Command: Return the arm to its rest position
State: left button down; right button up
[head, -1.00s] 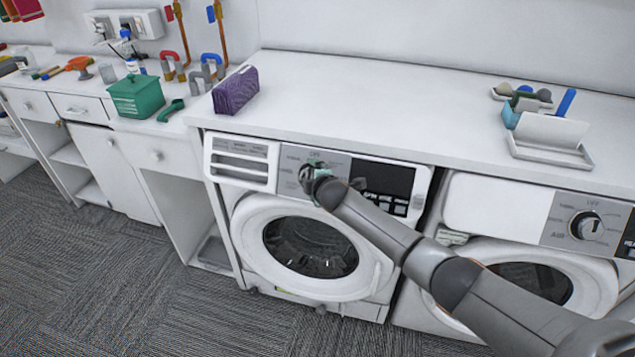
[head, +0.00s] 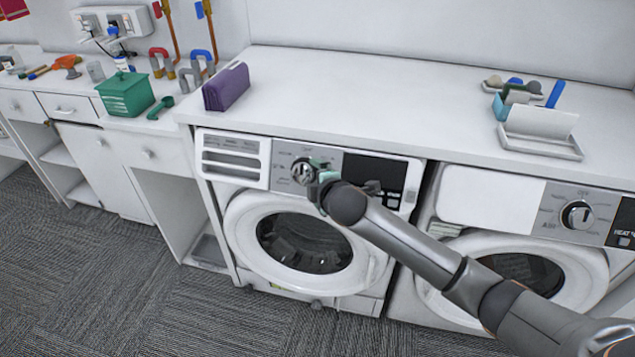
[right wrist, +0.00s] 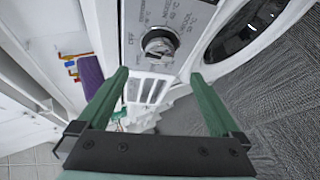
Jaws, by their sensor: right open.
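My right arm reaches in from the lower right in the head view. Its gripper (head: 318,176) is beside the dial (head: 304,171) of the left washing machine (head: 232,240), mostly hidden behind my own wrist. In the right wrist view the two green fingers of the gripper (right wrist: 163,84) are spread apart with nothing between their tips. The dial (right wrist: 159,45) shows beyond the fingertips there, apart from them. My left arm and gripper do not show.
A second machine (head: 490,200) stands to the right. The white counter (head: 390,95) above carries a purple pouch (head: 227,87) and a white tray (head: 540,146). A green box (head: 126,95) sits on the left bench. Carpet floor (head: 110,280) in front is clear.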

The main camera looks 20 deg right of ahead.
jog(key=shift+s+r, duration=0.3)
jog(key=shift+s, duration=0.25)
jog(key=s+a+f+m+g+y, duration=0.1)
jog(key=s+a+f+m+y, duration=0.3)
jog(key=s+f, duration=0.6)
jog(key=s+a+f+m+g, duration=0.15)
jog(key=s+f+m, duration=0.35)
jog(key=s+f, duration=0.55)
jog(key=s+d+f+m+h, duration=0.1)
jog(key=s+m, duration=0.4)
jog(key=s, duration=0.6)
jog(key=shift+s+d, duration=0.15)
jog(key=shift+d, duration=0.2)
jog(key=shift+f, duration=0.1)
